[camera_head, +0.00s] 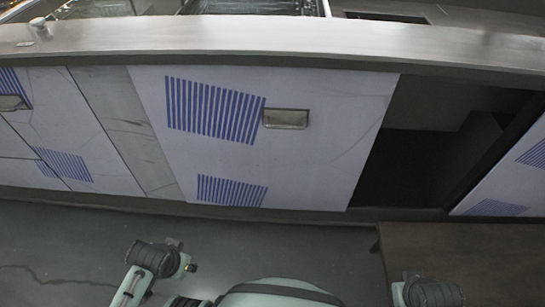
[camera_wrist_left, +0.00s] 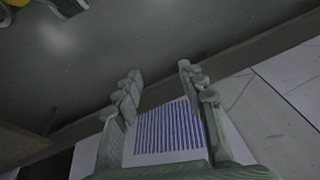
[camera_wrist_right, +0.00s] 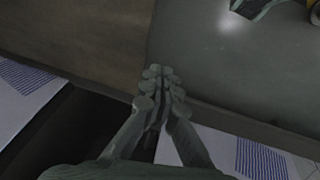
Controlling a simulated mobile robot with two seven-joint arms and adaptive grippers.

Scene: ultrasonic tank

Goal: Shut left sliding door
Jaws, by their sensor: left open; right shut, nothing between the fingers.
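A white sliding door panel (camera_head: 330,160) with blue stripes and a metal handle (camera_head: 285,118) stands in the middle of the cabinet front in the head view. A dark opening (camera_head: 405,160) lies to its right. My left gripper (camera_wrist_left: 160,78) is open and empty, with the striped lower part of a white panel (camera_wrist_left: 88,160) behind its fingers in the left wrist view. My right gripper (camera_wrist_right: 162,78) is shut and empty, in front of the cabinet's lower edge by the dark opening (camera_wrist_right: 75,125).
Another striped white panel (camera_head: 515,175) is right of the opening. A grey strip (camera_head: 125,125) and white fronts (camera_head: 55,115) are to the left. A metal countertop (camera_head: 270,35) overhangs the cabinet. A brown platform (camera_head: 470,260) lies at lower right; the grey floor (camera_head: 70,240) at left is clear.

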